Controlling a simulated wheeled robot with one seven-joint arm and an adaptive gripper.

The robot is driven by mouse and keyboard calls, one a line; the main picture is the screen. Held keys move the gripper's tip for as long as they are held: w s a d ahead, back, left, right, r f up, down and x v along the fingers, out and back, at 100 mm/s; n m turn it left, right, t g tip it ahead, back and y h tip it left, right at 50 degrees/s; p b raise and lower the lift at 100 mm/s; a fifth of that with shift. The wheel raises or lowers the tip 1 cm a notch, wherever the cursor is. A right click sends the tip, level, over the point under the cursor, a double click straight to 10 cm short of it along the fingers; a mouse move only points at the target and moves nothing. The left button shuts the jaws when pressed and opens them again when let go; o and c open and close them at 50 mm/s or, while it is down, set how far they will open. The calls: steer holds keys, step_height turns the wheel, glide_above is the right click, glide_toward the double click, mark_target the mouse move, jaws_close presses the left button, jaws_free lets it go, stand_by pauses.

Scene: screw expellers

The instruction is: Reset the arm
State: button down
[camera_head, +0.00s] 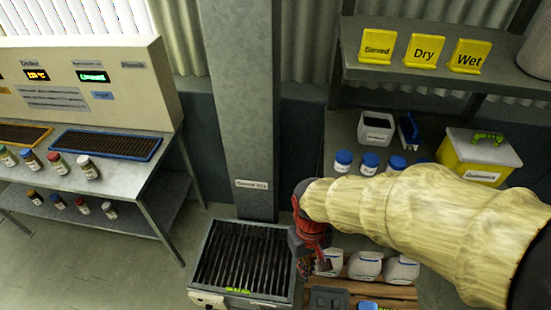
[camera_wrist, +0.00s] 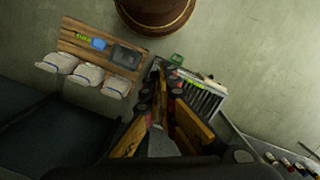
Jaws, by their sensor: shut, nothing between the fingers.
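My arm, in a pale straw-coloured sleeve, reaches in from the right edge of the head view. My gripper (camera_head: 308,238), partly red, hangs at its end just right of the slatted black bin (camera_head: 243,262). In the wrist view my gripper (camera_wrist: 162,92) is shut and empty, with its fingers pointing up the picture. The same bin (camera_wrist: 203,97) shows just right of the fingertips. I cannot tell the height of the fingers above it.
A wooden pallet (camera_wrist: 72,38) with several white sacks lies near the bin. A brown round container (camera_wrist: 156,12) stands at the wrist view's top. A bench with trays and jars (camera_head: 140,188) is at left, a shelf (camera_head: 400,82) with yellow signs at right. A grey column (camera_head: 240,110) rises behind the bin.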

steer(key=d+r+m+t, duration=0.1)
steer(key=d+r+t, duration=0.1)
steer(key=r, duration=0.4)
steer(key=s+d+r+m+t, duration=0.1)
steer(key=d+r+t, duration=0.1)
steer(key=d+r, duration=0.3)
steer(key=d+r+m+t, duration=0.1)
steer(key=d+r+t, duration=0.2)
steer(key=r, duration=0.6)
steer(key=shift+s+d+m, duration=0.15)
steer(key=shift+d+m, duration=0.25)
steer(key=shift+d, duration=0.1)
steer(key=shift+r, duration=0.1)
